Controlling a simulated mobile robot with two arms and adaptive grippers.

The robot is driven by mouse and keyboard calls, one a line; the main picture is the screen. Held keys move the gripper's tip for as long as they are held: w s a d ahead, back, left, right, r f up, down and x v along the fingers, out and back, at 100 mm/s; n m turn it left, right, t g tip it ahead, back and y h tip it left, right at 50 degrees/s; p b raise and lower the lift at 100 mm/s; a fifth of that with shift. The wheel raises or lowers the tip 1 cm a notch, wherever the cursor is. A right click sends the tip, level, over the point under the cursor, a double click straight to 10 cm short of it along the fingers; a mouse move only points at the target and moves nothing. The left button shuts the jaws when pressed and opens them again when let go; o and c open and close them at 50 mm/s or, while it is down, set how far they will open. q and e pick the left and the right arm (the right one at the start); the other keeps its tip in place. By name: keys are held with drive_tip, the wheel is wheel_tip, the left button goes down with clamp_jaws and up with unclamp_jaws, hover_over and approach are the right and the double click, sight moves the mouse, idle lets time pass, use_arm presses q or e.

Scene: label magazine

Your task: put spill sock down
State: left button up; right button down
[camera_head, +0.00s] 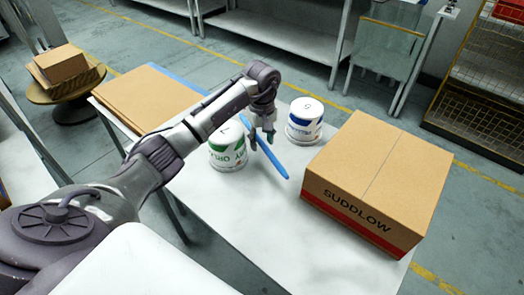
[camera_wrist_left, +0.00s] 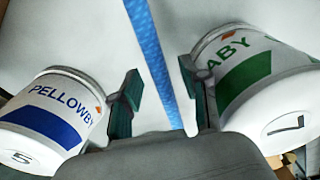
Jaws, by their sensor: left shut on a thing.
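The spill sock looks like a long, thin blue roll (camera_head: 274,158). It slants over the white table (camera_head: 235,210) between two tubs. My left gripper (camera_head: 262,138) is shut on it near its far end, pointing down. In the left wrist view the sock (camera_wrist_left: 150,50) runs from the top edge down between the two fingers; the palm hides its near end. I cannot tell whether the sock touches the table. My right gripper is not in view.
A green-labelled tub (camera_head: 228,150) stands left of the gripper and a blue-labelled tub (camera_head: 304,122) right of it. A large SUDDLOW carton (camera_head: 375,180) fills the table's right side. Flat cardboard (camera_head: 148,98) lies at the far left. The table's near middle is clear.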

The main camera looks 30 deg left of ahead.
use_arm(q)
wheel_tip(320, 180, down, 3)
drive_tip(key=shift+f+b, duration=0.15)
drive_tip(key=shift+b, duration=0.6)
drive_tip(key=o, duration=0.9)
drive_tip(key=shift+o, duration=0.2)
